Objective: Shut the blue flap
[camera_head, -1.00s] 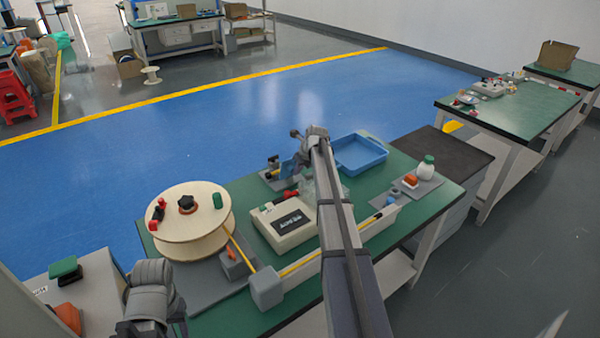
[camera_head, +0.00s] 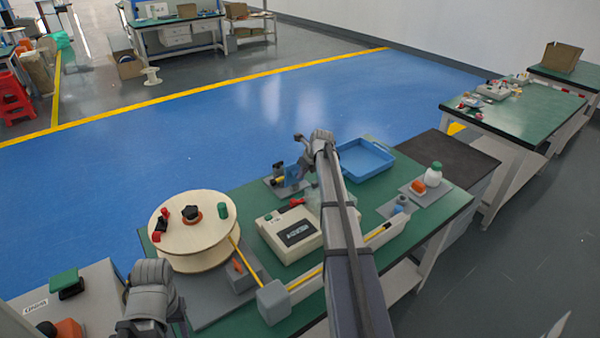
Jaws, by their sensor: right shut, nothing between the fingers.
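The blue flap (camera_head: 291,174) is a small blue plate on a little device with a grey base (camera_head: 272,184), near the far edge of the green workbench. It looks roughly upright, but its exact angle is too small to tell. My right gripper (camera_head: 305,168) is shut and empty, at the end of the arm reaching over the bench. It is just right of the flap and partly overlaps it, so contact cannot be told. My left arm's wrist is at the lower left, and the left gripper's fingers (camera_head: 180,308) show too little to judge.
A blue tray (camera_head: 365,160) lies right of my right arm. A cream box with a dark panel (camera_head: 290,230) stands in front of the device.

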